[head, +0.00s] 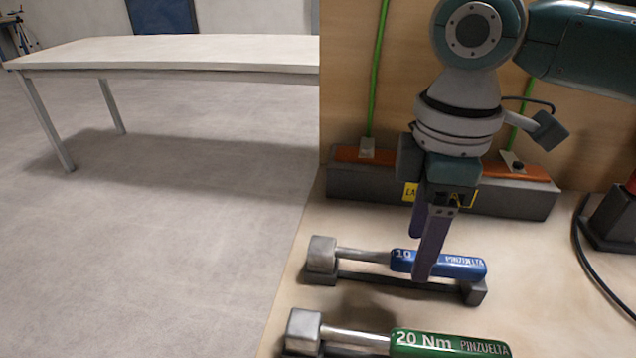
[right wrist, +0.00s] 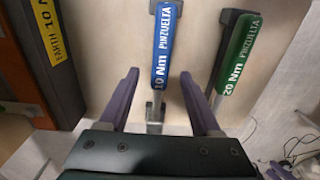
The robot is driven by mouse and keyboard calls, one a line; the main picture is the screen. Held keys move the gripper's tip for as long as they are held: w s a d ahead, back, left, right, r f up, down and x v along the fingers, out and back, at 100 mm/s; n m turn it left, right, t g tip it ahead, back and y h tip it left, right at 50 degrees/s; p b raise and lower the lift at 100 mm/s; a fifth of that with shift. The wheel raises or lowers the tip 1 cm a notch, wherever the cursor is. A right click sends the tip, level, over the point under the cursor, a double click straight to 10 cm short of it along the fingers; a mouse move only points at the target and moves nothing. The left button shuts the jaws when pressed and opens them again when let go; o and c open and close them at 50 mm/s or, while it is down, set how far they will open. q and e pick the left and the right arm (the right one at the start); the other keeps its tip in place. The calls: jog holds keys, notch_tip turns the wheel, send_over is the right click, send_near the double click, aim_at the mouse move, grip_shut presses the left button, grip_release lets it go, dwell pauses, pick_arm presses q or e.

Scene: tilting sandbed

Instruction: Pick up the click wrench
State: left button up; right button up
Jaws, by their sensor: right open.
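A blue click wrench (head: 462,267) marked 10 lies on a dark rack, its metal head at the left. A green click wrench (head: 450,343) marked 20 Nm lies nearer on another rack, cut off by the bottom edge. My right gripper (head: 422,258) points down over the blue handle; its near finger hides part of the handle. In the right wrist view the open fingers (right wrist: 158,78) stand either side of the blue wrench (right wrist: 163,48), with nothing gripped. The green wrench (right wrist: 238,55) is outside them, to the right. I cannot tell if a finger touches the handle. My left gripper is out of view.
A dark block (head: 345,183) with orange parts and green cables stands behind the wrenches against a wooden wall. A black cable (head: 590,270) curves at the right. The wooden surface ends at the left, above open floor; a pale table (head: 170,52) stands beyond.

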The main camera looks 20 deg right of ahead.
notch_tip(320, 180, down, 3)
jog(key=shift+r, duration=0.1)
grip_shut()
dwell(0.5)
jog(key=shift+a+r, duration=0.1)
dwell(0.8)
